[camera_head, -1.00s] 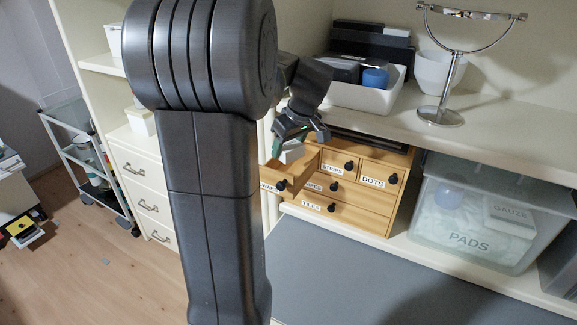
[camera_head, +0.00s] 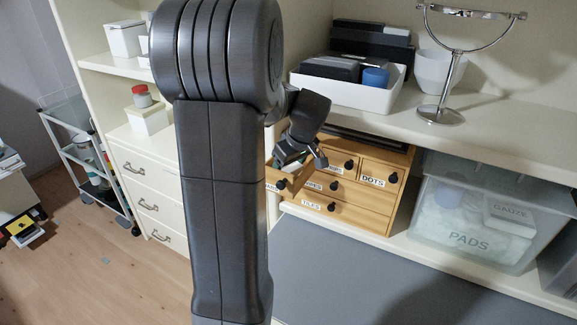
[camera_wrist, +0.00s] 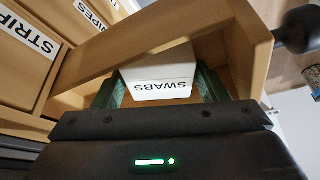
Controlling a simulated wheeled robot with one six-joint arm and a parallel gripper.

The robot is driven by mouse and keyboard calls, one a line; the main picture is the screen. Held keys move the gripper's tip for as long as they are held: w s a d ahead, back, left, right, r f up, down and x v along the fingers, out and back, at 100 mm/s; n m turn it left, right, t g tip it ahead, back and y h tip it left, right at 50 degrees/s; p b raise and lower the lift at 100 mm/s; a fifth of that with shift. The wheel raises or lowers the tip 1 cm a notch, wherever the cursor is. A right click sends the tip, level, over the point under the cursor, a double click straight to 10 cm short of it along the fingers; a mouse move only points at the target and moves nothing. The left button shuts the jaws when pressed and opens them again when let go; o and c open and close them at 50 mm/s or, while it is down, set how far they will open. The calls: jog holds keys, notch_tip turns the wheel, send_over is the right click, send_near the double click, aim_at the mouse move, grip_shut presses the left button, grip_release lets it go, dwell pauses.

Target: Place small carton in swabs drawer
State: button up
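The small carton (camera_wrist: 158,72) is a white box marked SWABS, its lettering upside down in the wrist view. It sits between the two green fingers of my gripper (camera_wrist: 160,90), which press close on both its sides. Both are within the walls of an open wooden drawer (camera_wrist: 245,45). In the head view my gripper (camera_head: 295,160) is down at this pulled-out upper left drawer (camera_head: 285,182) of the small wooden chest; the drawer's front label is partly hidden by my arm. Whether the carton touches the drawer floor is hidden.
The chest (camera_head: 362,205) has closed drawers, including DOTS and TILES. The shelf above it holds a white tray (camera_head: 345,97) and a mirror (camera_head: 440,115). A clear PADS bin (camera_head: 465,240) stands at right. The grey surface (camera_head: 350,285) in front is clear.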

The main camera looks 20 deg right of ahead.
jog(key=shift+o, duration=0.9)
jog(key=shift+r, duration=0.25)
jog(key=v, duration=1.2)
jog(key=shift+f, duration=0.1)
